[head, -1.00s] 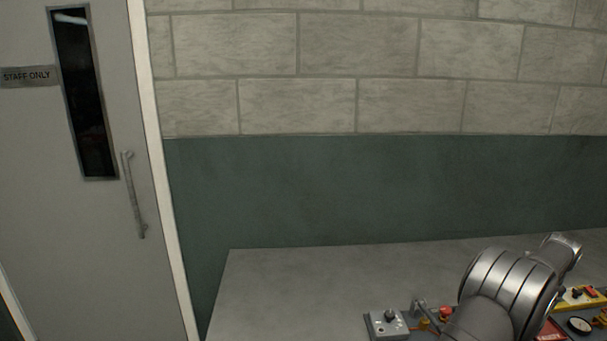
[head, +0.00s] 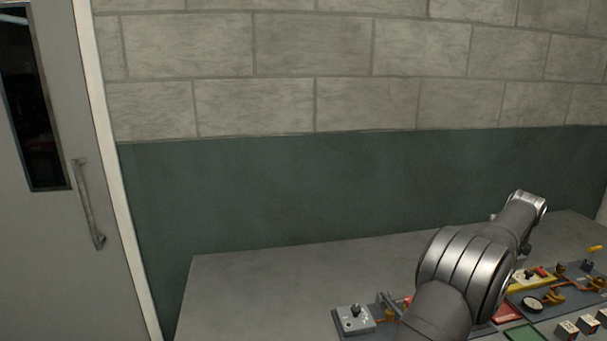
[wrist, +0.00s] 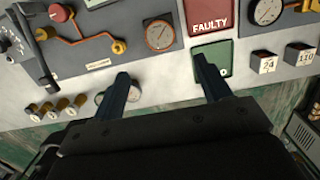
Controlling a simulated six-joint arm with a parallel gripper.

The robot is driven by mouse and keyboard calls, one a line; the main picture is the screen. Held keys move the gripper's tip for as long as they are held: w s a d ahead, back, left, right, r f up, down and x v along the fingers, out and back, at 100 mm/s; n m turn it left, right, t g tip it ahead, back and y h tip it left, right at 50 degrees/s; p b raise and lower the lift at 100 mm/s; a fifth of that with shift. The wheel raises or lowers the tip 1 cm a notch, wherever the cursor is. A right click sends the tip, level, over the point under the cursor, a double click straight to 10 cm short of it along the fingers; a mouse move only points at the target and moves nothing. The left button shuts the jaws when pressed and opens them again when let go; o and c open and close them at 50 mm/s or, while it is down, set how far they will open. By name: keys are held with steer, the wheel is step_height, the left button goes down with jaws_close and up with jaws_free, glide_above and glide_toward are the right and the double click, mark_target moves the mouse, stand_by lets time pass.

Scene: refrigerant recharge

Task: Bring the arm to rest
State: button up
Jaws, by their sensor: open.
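My gripper (wrist: 165,78) is open in the wrist view, its two dark fingers apart with nothing between them. The fingers point toward a grey panel (wrist: 150,80). The right fingertip overlaps a green plate (wrist: 212,50) in the picture; I cannot tell whether it touches. A red plate marked FAULTY (wrist: 210,18) lies just beyond. A round part partly hides behind the left finger. In the head view my arm reaches over the bench (head: 250,285) at the lower right, and the gripper itself cannot be made out there.
In the wrist view, a gauge (wrist: 160,35), a black lever (wrist: 36,60), several brass fittings (wrist: 58,107) and blocks marked 24 (wrist: 263,62) and 110 (wrist: 299,55) surround the fingers. In the head view the bench's left part is bare, before a green-grey wall (head: 280,190) and a door (head: 50,250).

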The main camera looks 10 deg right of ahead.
steer(key=f, duration=0.4)
steer(key=w+f, duration=0.1)
steer(key=f, duration=0.7)
steer(key=shift+w+f, duration=0.2)
steer(key=shift+f, duration=0.1)
steer(key=r, duration=0.5)
steer(key=shift+s, duration=0.2)
steer(key=s+r, duration=0.7)
steer(key=s, duration=0.4)
steer(key=w+a+f+n, duration=0.1)
steer(key=w+a+n, duration=0.2)
steer(key=n, duration=0.1)
steer(key=w+a+f+n, duration=0.2)
steer(key=w+a+n, duration=0.1)
steer(key=w+n, duration=0.1)
steer(key=w+a+f+n+y, duration=0.1)
steer(key=w+a+n, duration=0.2)
steer(key=w+n, duration=0.1)
steer(key=shift+w+a+f+n+g, duration=0.15)
steer(key=shift+f+n+g, duration=0.25)
steer(key=shift+n, duration=0.1)
steer(key=shift+f, duration=0.9)
